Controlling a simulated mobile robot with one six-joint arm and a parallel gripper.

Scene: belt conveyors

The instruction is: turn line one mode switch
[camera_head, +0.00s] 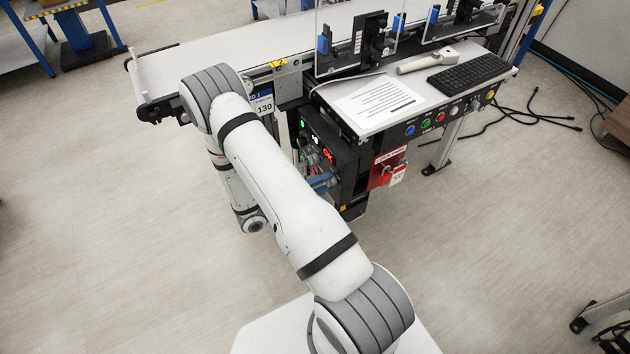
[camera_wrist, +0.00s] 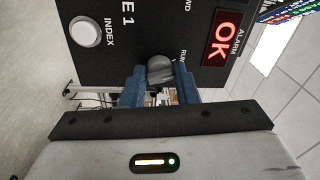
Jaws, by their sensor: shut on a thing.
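The mode switch (camera_wrist: 160,69) is a dark grey knob on a black panel, in the middle of the wrist view. My gripper (camera_wrist: 160,80) has one blue finger on each side of the knob and is shut on it. The panel lettering beside it reads "E 1", and part of "RUN" shows at its right. The knob's pointer direction is hard to tell. In the head view my gripper (camera_head: 322,182) is at the black control box (camera_head: 343,157) under the conveyor's end, and the switch is hidden.
A white INDEX button (camera_wrist: 85,31) and a red OK display (camera_wrist: 226,38) flank the switch. A red lockout box (camera_head: 385,172) hangs right of the control box. A white shelf (camera_head: 425,95) with a keyboard (camera_head: 470,72) juts out above. The floor at left is clear.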

